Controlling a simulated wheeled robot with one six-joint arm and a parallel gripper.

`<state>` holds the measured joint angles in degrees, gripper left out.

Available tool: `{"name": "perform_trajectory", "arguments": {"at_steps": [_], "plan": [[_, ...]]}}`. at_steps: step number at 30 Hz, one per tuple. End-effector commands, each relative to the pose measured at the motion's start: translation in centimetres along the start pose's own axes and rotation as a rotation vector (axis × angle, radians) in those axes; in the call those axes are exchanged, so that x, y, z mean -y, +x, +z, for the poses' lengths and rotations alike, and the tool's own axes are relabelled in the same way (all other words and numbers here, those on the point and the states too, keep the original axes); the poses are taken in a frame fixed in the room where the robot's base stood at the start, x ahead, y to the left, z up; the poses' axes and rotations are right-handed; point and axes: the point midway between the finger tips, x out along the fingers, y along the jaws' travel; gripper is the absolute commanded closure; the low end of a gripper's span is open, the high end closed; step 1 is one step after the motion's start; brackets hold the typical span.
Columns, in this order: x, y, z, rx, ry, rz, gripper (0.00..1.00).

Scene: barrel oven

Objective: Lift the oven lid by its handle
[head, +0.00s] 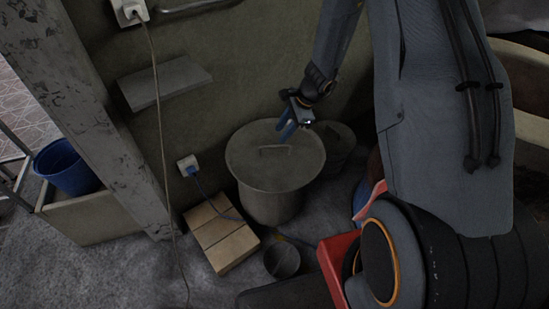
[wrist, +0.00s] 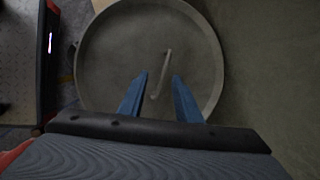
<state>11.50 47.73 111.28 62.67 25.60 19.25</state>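The barrel oven (head: 272,200) is a grey-brown round barrel standing on the floor by the wall. Its flat round lid (head: 250,158) lies on top. A thin bar handle (head: 275,148) stands up at the middle of the lid. My gripper (head: 286,135) is above the far part of the lid, with its blue fingers pointing down. In the wrist view, the lid (wrist: 115,55) fills the middle, and the handle (wrist: 163,72) runs lengthwise between and beyond the fingertips of my gripper (wrist: 160,77). The fingers are apart, and I see no contact with the handle.
A cardboard-coloured box (head: 222,236) and a dark bucket (head: 282,260) stand on the floor before the barrel. Another pot (head: 338,143) stands close behind it at right. A blue bucket (head: 66,168) is at left. A cable (head: 157,120) hangs from a wall socket.

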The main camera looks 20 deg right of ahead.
Motion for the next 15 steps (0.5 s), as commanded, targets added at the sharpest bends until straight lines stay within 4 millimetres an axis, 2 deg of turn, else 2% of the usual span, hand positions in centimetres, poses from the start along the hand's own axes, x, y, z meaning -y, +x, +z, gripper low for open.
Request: {"name": "perform_trajectory", "arguments": {"at_steps": [1,6,15], "plan": [[0.3,1.5,-1.0,0.000,0.047,-0.008,0.69],[1.1,3.5,-2.4,0.001,0.133,-0.030,0.69],[1.1,6.4,-2.4,0.002,0.141,-0.032,0.69]]}}
